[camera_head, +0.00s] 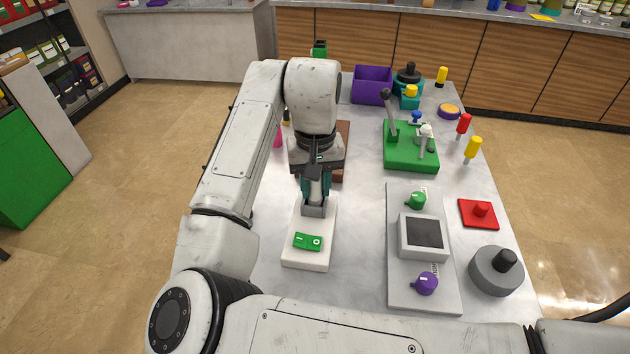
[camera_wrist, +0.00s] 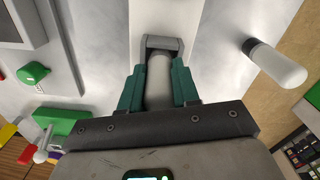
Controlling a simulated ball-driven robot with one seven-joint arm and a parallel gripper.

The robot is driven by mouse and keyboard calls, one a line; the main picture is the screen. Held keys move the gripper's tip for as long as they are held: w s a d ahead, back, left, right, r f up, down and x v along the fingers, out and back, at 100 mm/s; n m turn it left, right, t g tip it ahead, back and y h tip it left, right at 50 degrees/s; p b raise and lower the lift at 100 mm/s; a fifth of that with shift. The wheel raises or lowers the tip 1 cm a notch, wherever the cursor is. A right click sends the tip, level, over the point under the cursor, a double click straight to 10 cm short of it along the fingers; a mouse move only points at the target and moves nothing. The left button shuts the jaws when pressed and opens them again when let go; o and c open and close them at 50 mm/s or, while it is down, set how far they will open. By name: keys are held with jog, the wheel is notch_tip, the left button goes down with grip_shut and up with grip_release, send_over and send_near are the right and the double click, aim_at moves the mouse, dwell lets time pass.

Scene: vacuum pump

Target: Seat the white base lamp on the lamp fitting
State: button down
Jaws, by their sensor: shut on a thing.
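Another lamp, with a white bulb and dark base (camera_wrist: 276,64), is to the right in the wrist view, apart from my gripper.
The white board carries a green rocker switch (camera_head: 308,241). To its right is a grey panel (camera_head: 395,275) with green and purple knobs.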

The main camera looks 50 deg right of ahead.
dwell(0.4)
jog(key=c, duration=0.7)
grip_release()
jog(key=shift+c, duration=0.2)
jog(key=shift+r+p, duration=4.5)
jog(key=shift+p, duration=0.1)
jog(key=shift+f, duration=0.1)
